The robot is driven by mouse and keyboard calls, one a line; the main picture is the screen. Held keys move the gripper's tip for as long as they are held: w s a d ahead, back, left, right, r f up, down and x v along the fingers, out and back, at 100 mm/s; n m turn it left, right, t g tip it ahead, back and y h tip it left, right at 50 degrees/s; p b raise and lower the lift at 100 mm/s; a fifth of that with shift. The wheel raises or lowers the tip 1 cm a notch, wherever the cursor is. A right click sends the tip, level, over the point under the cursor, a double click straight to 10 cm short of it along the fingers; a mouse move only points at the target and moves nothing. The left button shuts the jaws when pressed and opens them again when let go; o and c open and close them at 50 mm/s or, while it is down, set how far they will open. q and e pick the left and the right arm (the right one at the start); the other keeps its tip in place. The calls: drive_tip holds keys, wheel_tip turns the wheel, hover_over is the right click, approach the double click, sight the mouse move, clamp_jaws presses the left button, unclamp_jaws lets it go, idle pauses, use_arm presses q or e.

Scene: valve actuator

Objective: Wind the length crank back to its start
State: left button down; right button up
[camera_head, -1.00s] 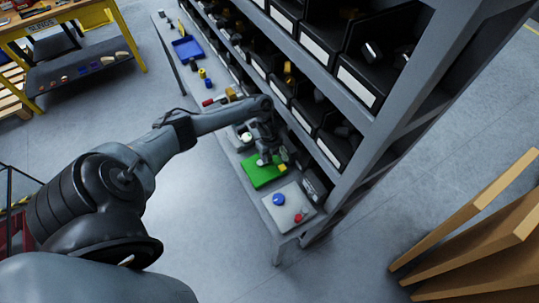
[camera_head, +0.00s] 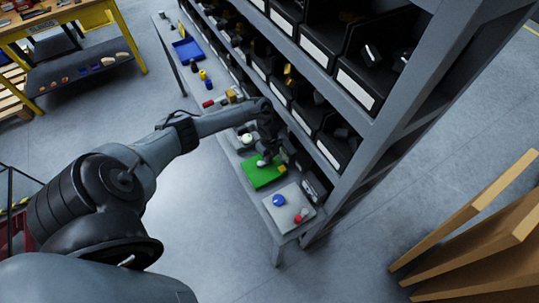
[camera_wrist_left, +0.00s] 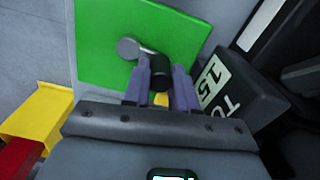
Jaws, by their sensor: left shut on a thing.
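A green plate (camera_head: 263,176) lies on the grey bench, and it also fills the top of the left wrist view (camera_wrist_left: 100,40). My left gripper (camera_head: 264,160) is over this plate. In the left wrist view its two fingers (camera_wrist_left: 160,85) are closed on a dark crank part (camera_wrist_left: 153,65) with a round grey end (camera_wrist_left: 128,48) beside it. The fingers hide the lower part of the crank. A small yellow piece (camera_wrist_left: 161,100) shows between the fingers. A dark box with a white number label (camera_wrist_left: 213,82) stands to the right of the plate. My right gripper is not in view.
A grey panel with a blue knob (camera_head: 278,200) and a red knob (camera_head: 302,215) lies on the near end of the bench. Shelves with black bins (camera_head: 333,148) rise close along the right side. A blue tray (camera_head: 188,48) sits at the far end.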

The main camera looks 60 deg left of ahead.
use_arm(q)
drive_tip(key=c, duration=0.9)
unclamp_jaws()
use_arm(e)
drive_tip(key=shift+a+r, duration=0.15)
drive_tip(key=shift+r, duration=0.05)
use_arm(q)
wheel_tip(320, 180, up, 11)
drive_tip(key=p, duration=0.1)
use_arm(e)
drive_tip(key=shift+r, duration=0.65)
use_arm(q)
drive_tip(key=shift+s+f, duration=0.1)
drive_tip(key=shift+f, duration=0.1)
